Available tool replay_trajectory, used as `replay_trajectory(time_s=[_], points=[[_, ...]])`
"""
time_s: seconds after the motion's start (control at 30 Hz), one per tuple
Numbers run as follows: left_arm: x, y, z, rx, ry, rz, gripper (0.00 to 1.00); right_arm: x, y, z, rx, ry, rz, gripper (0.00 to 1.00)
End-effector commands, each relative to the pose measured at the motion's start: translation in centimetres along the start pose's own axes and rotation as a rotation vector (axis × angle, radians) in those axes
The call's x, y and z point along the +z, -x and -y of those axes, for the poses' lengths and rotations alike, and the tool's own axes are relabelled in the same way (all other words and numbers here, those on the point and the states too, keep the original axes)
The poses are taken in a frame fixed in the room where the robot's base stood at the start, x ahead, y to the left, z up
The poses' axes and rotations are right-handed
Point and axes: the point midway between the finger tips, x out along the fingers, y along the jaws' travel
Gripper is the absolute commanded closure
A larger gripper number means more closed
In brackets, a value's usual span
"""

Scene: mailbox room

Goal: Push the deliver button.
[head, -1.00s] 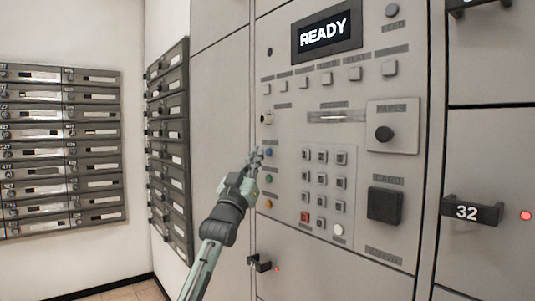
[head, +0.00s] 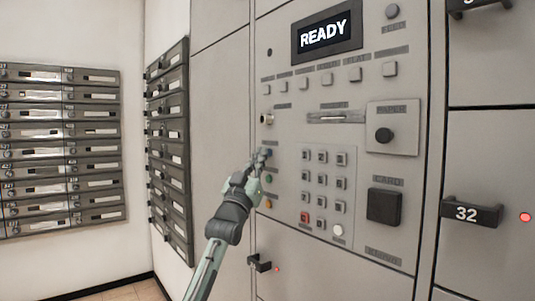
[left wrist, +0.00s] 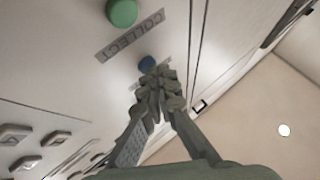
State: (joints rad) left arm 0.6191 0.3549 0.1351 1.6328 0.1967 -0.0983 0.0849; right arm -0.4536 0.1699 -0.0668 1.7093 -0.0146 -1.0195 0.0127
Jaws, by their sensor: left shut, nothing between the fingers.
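My left gripper (head: 261,158) is shut and empty, with its fingertips at the blue button on the left side of the control panel (head: 290,235). In the left wrist view the blue button (left wrist: 147,63) shows just beyond the fingertips (left wrist: 155,80); I cannot tell whether they touch it. A label by the blue button is mostly hidden by the fingers. The green button (left wrist: 122,12) shows beside a label reading COLLECT. In the head view the green button (head: 268,179) and an orange button (head: 268,204) sit below the blue one. No button is readably labelled deliver. My right gripper is not in view.
A screen (head: 327,33) reads READY. A keypad (head: 323,180) lies right of the coloured buttons. A black knob (head: 384,135) and a dark square block (head: 384,206) stick out further right. Locker handle 32 (head: 472,212) and mailboxes (head: 62,150) flank the panel.

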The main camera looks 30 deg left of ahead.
Motion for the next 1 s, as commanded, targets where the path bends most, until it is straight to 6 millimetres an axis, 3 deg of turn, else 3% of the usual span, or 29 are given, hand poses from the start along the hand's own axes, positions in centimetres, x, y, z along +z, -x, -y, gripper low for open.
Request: replay_trajectory(time_s=[0.63, 1.0], points=[[0.2, -0.3, -0.2, 0.000, 0.000, 0.000, 1.00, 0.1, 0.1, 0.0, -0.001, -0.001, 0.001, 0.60], [-0.5, 0.8, 0.5, 0.000, 0.001, 0.000, 1.00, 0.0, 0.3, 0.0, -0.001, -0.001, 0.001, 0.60]])
